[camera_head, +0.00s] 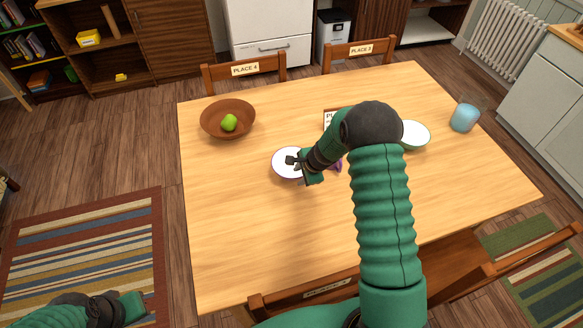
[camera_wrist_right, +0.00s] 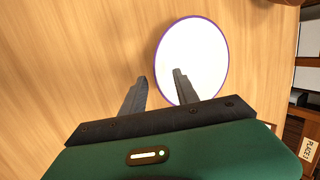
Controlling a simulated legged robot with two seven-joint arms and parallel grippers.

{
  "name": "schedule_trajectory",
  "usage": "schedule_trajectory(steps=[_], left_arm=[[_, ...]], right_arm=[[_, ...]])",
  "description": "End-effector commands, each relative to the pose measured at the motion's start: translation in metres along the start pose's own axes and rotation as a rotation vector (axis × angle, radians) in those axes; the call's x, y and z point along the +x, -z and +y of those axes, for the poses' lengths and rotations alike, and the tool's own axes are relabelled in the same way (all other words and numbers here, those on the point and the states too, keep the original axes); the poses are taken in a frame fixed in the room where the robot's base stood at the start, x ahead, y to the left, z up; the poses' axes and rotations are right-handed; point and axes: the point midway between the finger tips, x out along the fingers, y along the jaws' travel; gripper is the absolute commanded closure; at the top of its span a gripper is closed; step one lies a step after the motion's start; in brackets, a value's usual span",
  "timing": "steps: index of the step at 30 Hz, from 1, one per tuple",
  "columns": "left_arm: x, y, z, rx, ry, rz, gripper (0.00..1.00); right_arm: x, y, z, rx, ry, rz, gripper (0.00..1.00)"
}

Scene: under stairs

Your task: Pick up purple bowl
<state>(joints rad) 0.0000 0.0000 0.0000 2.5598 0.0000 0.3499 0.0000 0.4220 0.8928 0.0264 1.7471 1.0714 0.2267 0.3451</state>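The purple bowl (camera_head: 281,168) is white inside with a thin purple rim, on the wooden table left of my right forearm. My right gripper (camera_head: 293,162) is over its right part in the head view and hides some of it. In the right wrist view the bowl (camera_wrist_right: 195,50) shows whole but for the part behind a finger. The right gripper (camera_wrist_right: 161,78) is open and empty there, one finger over the bowl and the other outside its rim. Whether they touch is unclear. My left arm (camera_head: 85,312) is low at the left; its fingers are not clear.
A brown bowl (camera_head: 209,122) with a green fruit (camera_head: 229,123) stands at the table's far left. A pale bowl (camera_head: 415,134) and a blue cup (camera_head: 464,118) are at the right. Something purple shows beside my right arm, mostly hidden. The table's front left is clear.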

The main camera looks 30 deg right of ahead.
Motion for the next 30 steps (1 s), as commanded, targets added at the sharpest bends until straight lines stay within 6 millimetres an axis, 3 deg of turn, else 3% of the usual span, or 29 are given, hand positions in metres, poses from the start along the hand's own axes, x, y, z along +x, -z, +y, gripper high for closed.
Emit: schedule_trajectory(steps=[5,12,21,30], left_arm=[[0.000,0.000,0.000,0.000,0.000,0.000,1.00],[0.000,0.000,0.000,0.000,0.000,0.000,1.00],[0.000,0.000,0.000,0.000,0.000,0.000,1.00],[0.000,0.000,0.000,0.000,0.000,0.000,1.00]], right_arm=[[0.029,-0.001,0.003,0.001,-0.002,0.000,0.64],[0.031,-0.001,0.002,0.000,0.000,0.000,0.64],[0.031,-0.001,0.002,0.000,0.000,0.000,1.00],[0.031,-0.001,0.002,0.000,-0.001,-0.001,1.00]])
